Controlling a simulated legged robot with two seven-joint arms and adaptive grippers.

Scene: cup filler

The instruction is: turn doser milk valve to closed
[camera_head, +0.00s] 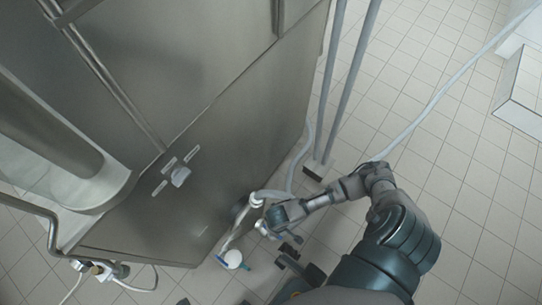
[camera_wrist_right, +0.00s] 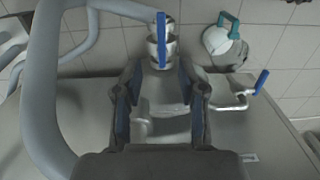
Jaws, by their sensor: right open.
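In the right wrist view a metal valve body (camera_wrist_right: 161,52) with an upright blue lever (camera_wrist_right: 161,28) stands just beyond my right gripper (camera_wrist_right: 160,112). The two dark fingers with blue pads are spread apart. A pale metal pipe part shows between them, with no visible grip on it. A second valve with a tilted blue lever (camera_wrist_right: 261,82) is to the right. I cannot tell which valve is the milk one. In the head view my right gripper (camera_head: 272,228) is beside the pale pipe (camera_head: 268,195) at the machine's lower corner; its fingers are small there. My left gripper is out of view.
A large metal cabinet (camera_head: 190,170) fills the left of the head view. A white container with a teal handle (camera_wrist_right: 222,40) is near the valves. A grey hose (camera_wrist_right: 45,100) curves close to the gripper's left. Tiled floor (camera_head: 450,160) is open to the right.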

